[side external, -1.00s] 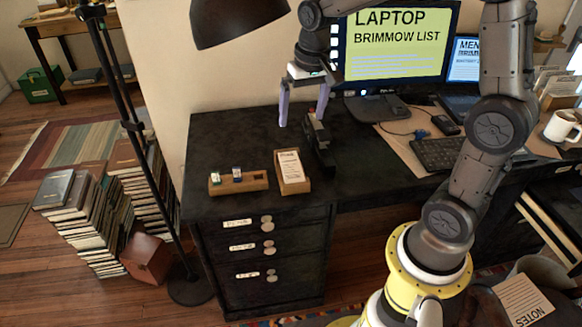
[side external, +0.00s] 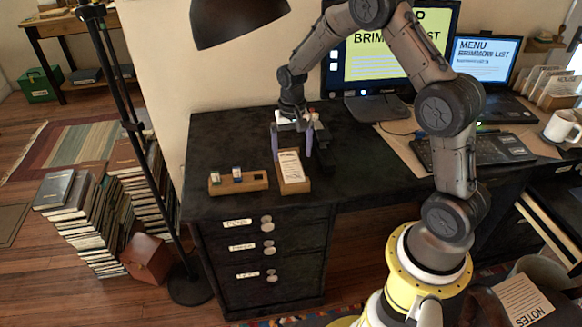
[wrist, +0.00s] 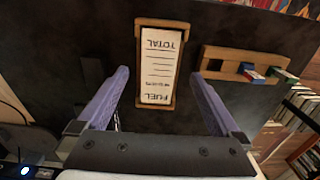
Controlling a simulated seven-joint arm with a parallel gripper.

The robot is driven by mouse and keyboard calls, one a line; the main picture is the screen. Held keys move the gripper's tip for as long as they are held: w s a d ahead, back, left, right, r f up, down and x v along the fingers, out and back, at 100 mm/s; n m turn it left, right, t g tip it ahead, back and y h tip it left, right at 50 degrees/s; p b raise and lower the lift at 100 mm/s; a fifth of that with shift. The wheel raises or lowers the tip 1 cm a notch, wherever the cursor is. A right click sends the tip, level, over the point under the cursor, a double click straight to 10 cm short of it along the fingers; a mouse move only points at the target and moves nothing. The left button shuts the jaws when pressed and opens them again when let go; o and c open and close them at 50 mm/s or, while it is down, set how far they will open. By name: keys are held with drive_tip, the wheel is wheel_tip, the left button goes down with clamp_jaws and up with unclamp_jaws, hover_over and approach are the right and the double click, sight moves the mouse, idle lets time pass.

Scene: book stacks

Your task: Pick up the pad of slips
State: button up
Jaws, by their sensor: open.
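The pad of slips (side external: 291,168) is a white printed block lying in a small wooden tray (side external: 297,190) on the black desk. In the wrist view the pad (wrist: 159,65) shows printed lines with the words FUEL and TOTAL, inside the tray's wooden rim (wrist: 161,22). My gripper (side external: 291,152) is open, with its two lavender fingers pointing down over the far end of the tray. In the wrist view my gripper (wrist: 159,76) has one finger on each side of the pad, apart from it. Nothing is between the fingers in their grip.
A wooden holder (side external: 258,183) with small coloured blocks stands left of the tray. A dark object (side external: 322,158) stands close right of the fingers, partly hidden. A black lamp shade (side external: 235,22) hangs above. Desk front near the tray is clear.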

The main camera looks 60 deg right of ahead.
sight(292, 171)
drive_tip(key=shift+d+f, duration=0.1)
drive_tip(key=shift+f, duration=2.75)
drive_tip(key=c, duration=1.2)
drive_tip(key=shift+r, duration=0.1)
drive_tip(key=shift+c, duration=0.2)
